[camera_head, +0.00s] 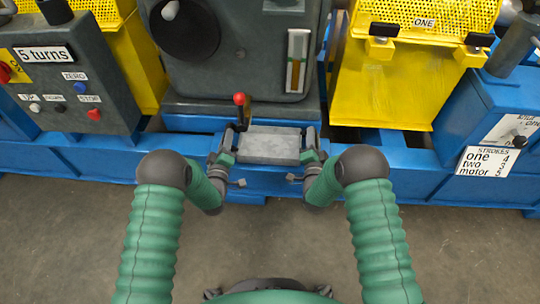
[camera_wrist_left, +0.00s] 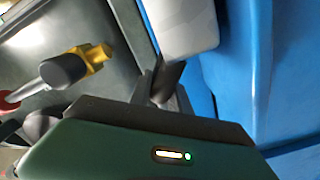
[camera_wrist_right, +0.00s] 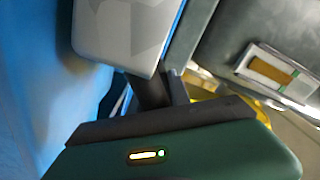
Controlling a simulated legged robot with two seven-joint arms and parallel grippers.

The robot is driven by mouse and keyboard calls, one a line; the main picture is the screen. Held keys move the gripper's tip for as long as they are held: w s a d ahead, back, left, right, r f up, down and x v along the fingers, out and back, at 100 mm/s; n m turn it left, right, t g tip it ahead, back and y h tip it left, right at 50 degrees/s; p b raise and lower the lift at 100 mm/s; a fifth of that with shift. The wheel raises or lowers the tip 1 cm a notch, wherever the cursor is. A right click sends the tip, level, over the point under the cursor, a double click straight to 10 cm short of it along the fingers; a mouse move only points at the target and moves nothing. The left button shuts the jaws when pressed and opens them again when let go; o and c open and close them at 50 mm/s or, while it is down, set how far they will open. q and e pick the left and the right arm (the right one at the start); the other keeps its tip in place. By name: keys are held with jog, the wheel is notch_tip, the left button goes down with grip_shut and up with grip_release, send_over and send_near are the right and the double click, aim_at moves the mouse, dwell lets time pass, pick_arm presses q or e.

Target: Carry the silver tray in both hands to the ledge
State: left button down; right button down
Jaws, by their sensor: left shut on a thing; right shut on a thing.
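The silver tray (camera_head: 270,145) is level between my two grippers, in front of the grey machine housing and over the blue base. My left gripper (camera_head: 228,150) is shut on its left end, and my right gripper (camera_head: 312,148) is shut on its right end. A corner of the tray shows in the left wrist view (camera_wrist_left: 182,22) and in the right wrist view (camera_wrist_right: 118,32). The blue base (camera_head: 400,150) runs below the machines; I cannot tell which part is the ledge, or whether the tray touches anything underneath.
A red-knobbed lever (camera_head: 240,100) stands close behind the tray's left end. The grey housing (camera_head: 250,50) rises behind. A control box (camera_head: 75,75) is at left, a yellow guard (camera_head: 385,85) at right. The concrete floor (camera_head: 270,235) in front is clear.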

pick_arm(q)
jog(key=shift+a+f+b, duration=0.25)
jog(key=shift+f+b, duration=0.1)
jog(key=shift+f, duration=0.3)
pick_arm(e)
jog(key=shift+d+f, duration=0.2)
jog(key=shift+f, duration=0.4)
pick_arm(q)
jog(key=c, duration=1.6)
grip_release()
pick_arm(e)
jog(key=c, duration=1.6)
grip_release()
pick_arm(q)
jog(key=o, duration=0.4)
jog(key=shift+d, duration=0.1)
pick_arm(e)
jog(key=o, duration=0.4)
jog(key=shift+a, duration=0.15)
pick_arm(q)
jog(key=shift+d, duration=0.1)
